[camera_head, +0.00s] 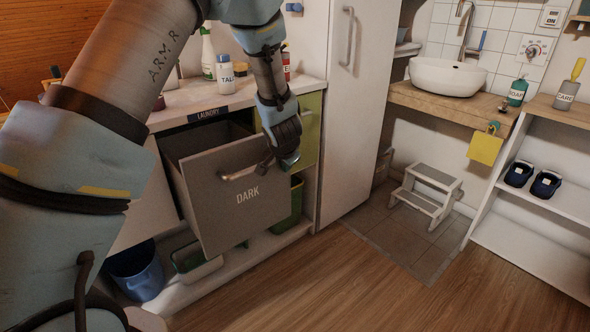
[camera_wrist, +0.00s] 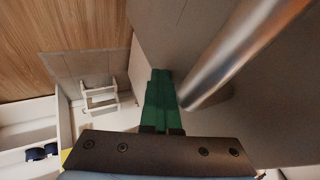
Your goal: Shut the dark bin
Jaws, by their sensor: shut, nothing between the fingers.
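The dark bin (camera_head: 225,215) is a grey-brown tilted or pulled-out front with the word DARK on it. It stands open, with its dark inside showing behind the top edge. Its metal bar handle (camera_head: 238,176) runs across the upper front, and it also shows large and close in the wrist view (camera_wrist: 240,50). My gripper (camera_head: 289,161) is at the right end of the bin's front, beside the handle. Its green fingers (camera_wrist: 161,98) are together and empty, just left of the handle in the wrist view. I cannot tell whether they touch the bin.
The counter (camera_head: 235,95) above the bin holds a talc bottle (camera_head: 225,76) and others. A green bin front (camera_head: 308,130) is right of the dark bin. A blue bucket (camera_head: 137,270) sits low at left. A white step stool (camera_head: 428,190) stands right; the wood floor (camera_head: 350,280) is clear.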

